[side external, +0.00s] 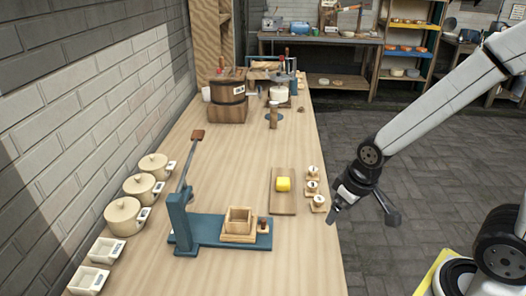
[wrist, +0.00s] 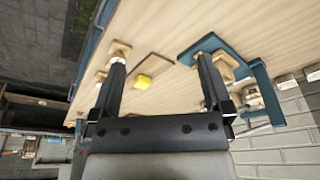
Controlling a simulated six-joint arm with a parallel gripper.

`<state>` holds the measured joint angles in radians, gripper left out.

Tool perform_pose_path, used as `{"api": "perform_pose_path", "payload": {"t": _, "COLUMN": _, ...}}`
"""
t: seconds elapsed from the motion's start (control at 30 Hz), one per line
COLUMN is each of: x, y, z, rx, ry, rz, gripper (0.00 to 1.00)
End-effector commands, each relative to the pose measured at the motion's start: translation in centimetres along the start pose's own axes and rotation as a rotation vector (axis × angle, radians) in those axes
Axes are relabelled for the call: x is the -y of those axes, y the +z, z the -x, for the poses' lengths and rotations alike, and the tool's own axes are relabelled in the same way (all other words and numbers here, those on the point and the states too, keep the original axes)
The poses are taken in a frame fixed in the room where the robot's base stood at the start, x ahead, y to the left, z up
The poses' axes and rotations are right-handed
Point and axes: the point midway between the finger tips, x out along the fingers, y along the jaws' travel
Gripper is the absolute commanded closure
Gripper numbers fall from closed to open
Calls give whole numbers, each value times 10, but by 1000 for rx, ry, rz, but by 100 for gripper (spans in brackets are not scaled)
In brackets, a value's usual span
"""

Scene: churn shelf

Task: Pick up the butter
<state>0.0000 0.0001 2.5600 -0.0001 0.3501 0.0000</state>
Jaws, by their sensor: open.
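My gripper (side external: 362,212) is off the table's right edge, to the right of the board. In the wrist view my gripper (wrist: 160,75) has its fingers wide apart, with nothing between them.
Several small round items on wooden coasters (side external: 312,187) stand between the board and the table's right edge. A blue lever press with a wooden box (side external: 239,222) stands at front left. Lidded pots (side external: 123,215) line the wall. A wooden churn (side external: 228,98) stands farther back. The table's middle is clear.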

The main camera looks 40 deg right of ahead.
Motion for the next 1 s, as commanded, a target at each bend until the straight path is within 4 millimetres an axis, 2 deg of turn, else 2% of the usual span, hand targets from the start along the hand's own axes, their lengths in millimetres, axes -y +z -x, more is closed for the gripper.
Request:
{"api": "perform_pose_path", "payload": {"t": 0.17, "x": -1, "y": -4, "z": -1, "rx": 1, "ry": -1, "rz": -26, "gripper": 0}}
{"api": "perform_pose_path", "payload": {"t": 0.37, "x": -5, "y": -24, "z": -5, "rx": 11, "ry": -11, "rz": -202, "gripper": 0}}
{"api": "perform_pose_path", "payload": {"t": 0.67, "x": -24, "y": -85, "z": -26, "rx": 51, "ry": -46, "rz": -776, "gripper": 0}}
{"api": "perform_pose_path", "payload": {"t": 1.0, "x": -57, "y": -154, "z": -61, "rx": 128, "ry": -102, "rz": -1493, "gripper": 0}}
